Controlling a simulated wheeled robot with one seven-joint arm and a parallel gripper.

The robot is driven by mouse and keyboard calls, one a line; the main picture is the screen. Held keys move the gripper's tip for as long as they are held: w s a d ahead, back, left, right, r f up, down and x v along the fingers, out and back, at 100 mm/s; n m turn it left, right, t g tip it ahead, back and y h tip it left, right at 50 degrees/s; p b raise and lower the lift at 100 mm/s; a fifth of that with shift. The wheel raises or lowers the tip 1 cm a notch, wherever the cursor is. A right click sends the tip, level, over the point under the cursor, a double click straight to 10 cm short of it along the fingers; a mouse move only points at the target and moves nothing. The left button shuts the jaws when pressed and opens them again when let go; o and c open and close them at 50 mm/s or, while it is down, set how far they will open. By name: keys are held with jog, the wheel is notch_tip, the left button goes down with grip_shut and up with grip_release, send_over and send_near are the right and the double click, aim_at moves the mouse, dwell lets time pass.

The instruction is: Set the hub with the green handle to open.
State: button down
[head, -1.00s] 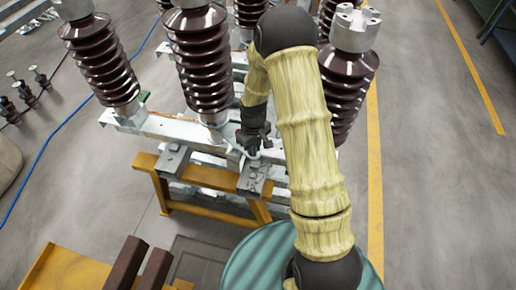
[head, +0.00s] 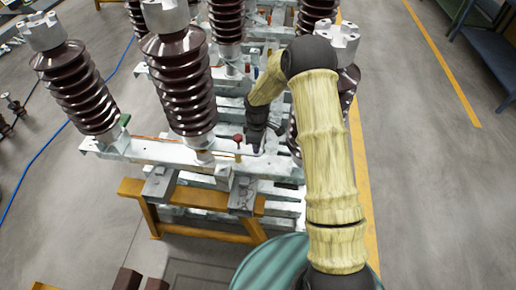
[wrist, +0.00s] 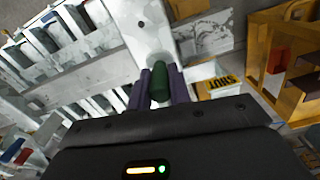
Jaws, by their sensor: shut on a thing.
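In the wrist view the green handle (wrist: 161,83) stands between the two purple fingers of my gripper (wrist: 161,90), which are shut on it. The handle sits by a round fitting on a pale metal bar. A yellow label reading SHUT (wrist: 221,83) is just right of the handle; I see no label reading open. In the head view my gripper (head: 257,147) points down at the steel frame, and the green handle there is hidden by it. A red handle (head: 238,140) stands just left of my gripper.
Brown ribbed insulators (head: 180,85) rise left of and behind my arm. The galvanised frame (head: 160,152) rests on a yellow trestle (head: 205,197). A small green piece (head: 125,119) shows at the frame's left end.

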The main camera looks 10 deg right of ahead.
jog(key=shift+w+d, duration=0.25)
jog(key=shift+w, duration=0.7)
jog(key=c, duration=1.3)
grip_release()
notch_tip(320, 180, up, 17)
jog(key=b, duration=0.2)
jog(key=shift+r, duration=0.2)
jog(key=shift+c, duration=0.4)
